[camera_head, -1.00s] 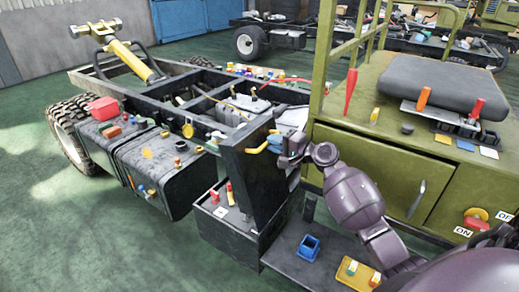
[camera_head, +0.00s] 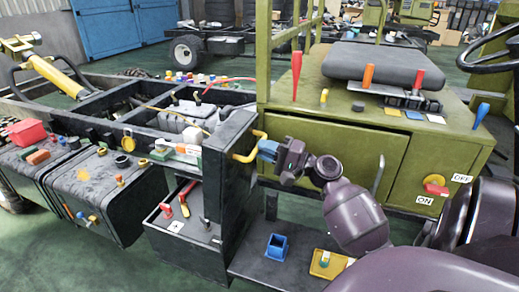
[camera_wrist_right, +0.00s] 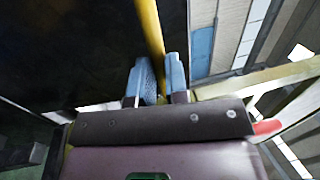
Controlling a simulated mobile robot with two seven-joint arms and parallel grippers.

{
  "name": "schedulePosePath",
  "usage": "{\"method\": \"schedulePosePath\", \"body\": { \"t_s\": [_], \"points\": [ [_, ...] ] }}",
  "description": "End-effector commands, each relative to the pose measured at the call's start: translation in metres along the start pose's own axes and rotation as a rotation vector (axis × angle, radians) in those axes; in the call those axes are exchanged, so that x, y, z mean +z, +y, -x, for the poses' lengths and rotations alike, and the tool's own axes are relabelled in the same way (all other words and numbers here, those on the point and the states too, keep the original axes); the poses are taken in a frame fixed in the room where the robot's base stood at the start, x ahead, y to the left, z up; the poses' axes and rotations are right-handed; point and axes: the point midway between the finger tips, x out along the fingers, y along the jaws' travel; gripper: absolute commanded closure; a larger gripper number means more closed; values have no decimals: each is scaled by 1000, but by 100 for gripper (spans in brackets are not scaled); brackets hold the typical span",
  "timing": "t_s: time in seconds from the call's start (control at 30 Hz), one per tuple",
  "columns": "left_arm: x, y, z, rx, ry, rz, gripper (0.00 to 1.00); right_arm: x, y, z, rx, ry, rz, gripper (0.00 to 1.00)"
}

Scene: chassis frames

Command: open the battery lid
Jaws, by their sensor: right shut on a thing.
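The battery lid (camera_head: 230,190) is a dark panel standing upright along the right side of the battery box (camera_head: 185,245). The box's top is uncovered, and red-handled parts (camera_head: 185,209) show on it. A yellow handle (camera_head: 240,157) sticks out from the lid's upper right side. My right gripper (camera_head: 267,150), with blue fingers, is shut on this handle. In the right wrist view the yellow bar (camera_wrist_right: 150,30) runs up from between the blue fingers (camera_wrist_right: 161,78). My left gripper is not in view.
An olive cabinet (camera_head: 330,165) with a dark seat pad (camera_head: 374,63) stands right behind my right arm. A blue square holder (camera_head: 277,246) and a yellow tray (camera_head: 329,262) sit on the low step (camera_head: 250,265). Dark tanks (camera_head: 105,200) line the chassis at left.

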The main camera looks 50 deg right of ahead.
Motion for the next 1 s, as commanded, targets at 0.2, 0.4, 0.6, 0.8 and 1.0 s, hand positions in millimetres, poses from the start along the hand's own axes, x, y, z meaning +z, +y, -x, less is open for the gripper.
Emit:
{"method": "schedulePosePath", "body": {
  "t_s": [0.2, 0.4, 0.6, 0.8, 1.0],
  "points": [
    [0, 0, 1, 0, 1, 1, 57, 0, 5, 1, 8, 0, -3, 100],
    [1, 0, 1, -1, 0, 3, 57, 0, 5, 1, 9, 0, -4, 72],
    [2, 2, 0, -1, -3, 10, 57, 0, 4, 1, 6, 0, -3, 60],
    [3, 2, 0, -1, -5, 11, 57, 0, 3, 3, 5, 0, -3, 60],
    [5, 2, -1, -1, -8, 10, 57, 0, 4, 25, 7, 2, -5, 60]
  ]
}}
